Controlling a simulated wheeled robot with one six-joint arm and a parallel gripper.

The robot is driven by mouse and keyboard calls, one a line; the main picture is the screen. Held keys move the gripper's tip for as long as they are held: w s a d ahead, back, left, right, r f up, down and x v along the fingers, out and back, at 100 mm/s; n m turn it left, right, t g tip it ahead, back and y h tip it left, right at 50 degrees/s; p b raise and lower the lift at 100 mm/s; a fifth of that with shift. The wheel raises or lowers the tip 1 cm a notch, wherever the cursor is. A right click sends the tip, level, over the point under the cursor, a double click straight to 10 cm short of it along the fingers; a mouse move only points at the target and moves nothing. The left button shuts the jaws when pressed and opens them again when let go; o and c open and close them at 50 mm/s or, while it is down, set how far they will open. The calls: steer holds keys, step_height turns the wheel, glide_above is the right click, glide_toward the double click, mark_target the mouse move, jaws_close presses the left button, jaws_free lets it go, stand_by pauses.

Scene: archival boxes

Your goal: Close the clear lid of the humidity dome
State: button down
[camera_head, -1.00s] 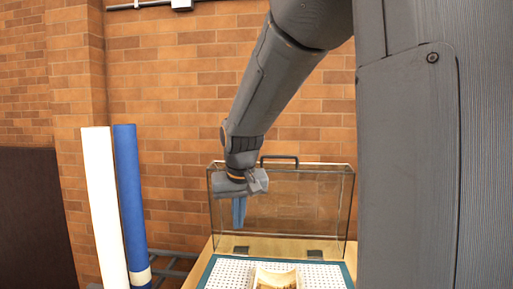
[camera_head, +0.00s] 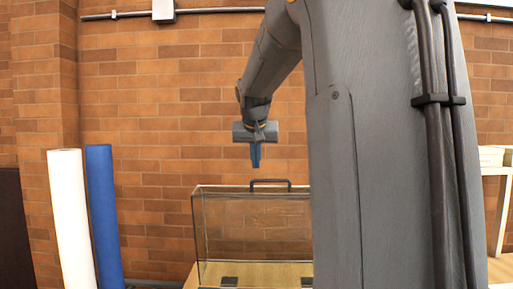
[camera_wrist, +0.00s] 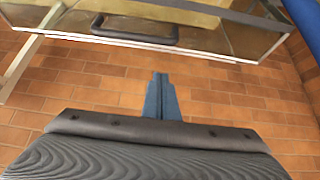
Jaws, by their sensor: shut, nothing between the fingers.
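The clear lid (camera_head: 250,228) of the humidity dome stands raised and upright in the head view, a dark handle (camera_head: 270,181) on its top edge. My arm hides its right side. The dome's base is mostly below the picture. My gripper (camera_head: 256,165) points down, shut and empty, its blue fingers just above the lid's top edge, slightly left of the handle's middle. In the wrist view the gripper (camera_wrist: 161,78) is apart from the handle (camera_wrist: 134,38), with brick behind the fingers. The lid (camera_wrist: 215,46) crosses the top of that view.
A white roll (camera_head: 70,220) and a blue roll (camera_head: 103,220) stand left of the dome against the brick wall (camera_head: 160,150). A pale shelf (camera_head: 497,172) is at the far right. Space left of my gripper is clear.

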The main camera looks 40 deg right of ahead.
steer(key=shift+x, duration=0.85)
steer(key=shift+f+p, duration=0.25)
steer(key=shift+p, duration=0.2)
steer(key=shift+s+a+f+p, duration=0.1)
steer(key=shift+s+a+p, duration=0.1)
steer(key=shift+s+a, duration=0.25)
steer(key=shift+s+a+f+p, duration=0.15)
steer(key=shift+s+a+p, duration=0.05)
steer(key=shift+s, duration=0.35)
steer(key=shift+s+a+f, duration=0.3)
steer(key=shift+s+a, duration=0.05)
steer(key=shift+s, duration=0.1)
steer(key=shift+f, duration=0.1)
